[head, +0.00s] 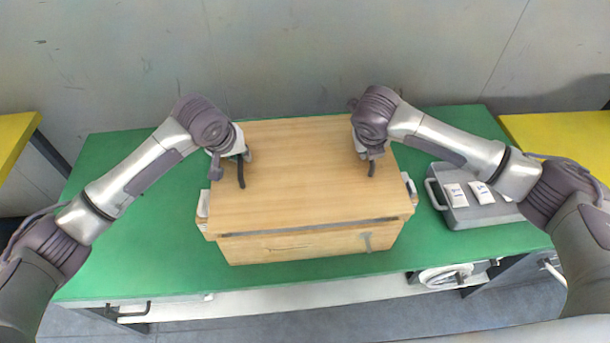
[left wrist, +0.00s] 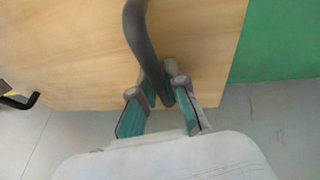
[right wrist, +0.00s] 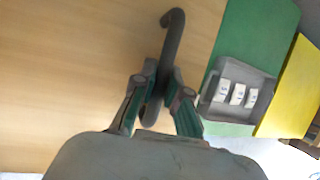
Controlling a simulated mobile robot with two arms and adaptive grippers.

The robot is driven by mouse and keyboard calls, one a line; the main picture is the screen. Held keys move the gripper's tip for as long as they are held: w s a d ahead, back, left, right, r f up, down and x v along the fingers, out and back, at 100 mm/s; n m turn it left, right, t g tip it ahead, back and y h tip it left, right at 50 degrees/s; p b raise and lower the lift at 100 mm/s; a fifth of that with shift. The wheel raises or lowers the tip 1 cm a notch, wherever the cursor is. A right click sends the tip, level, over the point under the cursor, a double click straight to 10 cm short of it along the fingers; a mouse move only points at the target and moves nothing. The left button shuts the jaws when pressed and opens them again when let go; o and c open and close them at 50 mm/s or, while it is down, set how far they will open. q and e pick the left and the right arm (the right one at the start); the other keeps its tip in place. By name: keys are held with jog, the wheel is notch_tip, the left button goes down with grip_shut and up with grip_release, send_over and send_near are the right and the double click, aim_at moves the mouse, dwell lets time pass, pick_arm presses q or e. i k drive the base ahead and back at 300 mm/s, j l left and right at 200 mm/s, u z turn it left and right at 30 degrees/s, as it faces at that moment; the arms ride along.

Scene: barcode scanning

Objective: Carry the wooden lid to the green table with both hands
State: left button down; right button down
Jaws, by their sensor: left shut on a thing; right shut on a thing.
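The wooden lid (head: 300,185) is a flat, light brown board over the wooden box (head: 310,245) on the green table (head: 130,245). A dark line separates lid and box at the front; I cannot tell whether they touch. My left gripper (head: 232,165) is shut on the lid's dark left handle (head: 241,174); the left wrist view shows this handle (left wrist: 138,35) between the fingers (left wrist: 162,95). My right gripper (head: 368,158) is shut on the right handle (head: 372,169); the right wrist view shows that handle (right wrist: 174,40) between its fingers (right wrist: 157,88).
A grey tray (head: 460,217) with several white packets stands right of the box, below my right arm. Yellow tables (head: 570,135) flank the green one at both sides. A grey wall (head: 300,55) is behind. The green table's left part is clear.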

aim_at(163, 186)
jog(key=k+j, duration=0.1)
jog(key=j, duration=0.15)
jog(key=k+j, duration=0.1)
jog(key=j, duration=0.95)
jog(key=k+j, duration=0.1)
jog(key=j, duration=0.7)
jog(key=i+j, duration=0.3)
jog(key=j, duration=0.15)
jog(key=i, duration=0.35)
jog(key=l, duration=0.25)
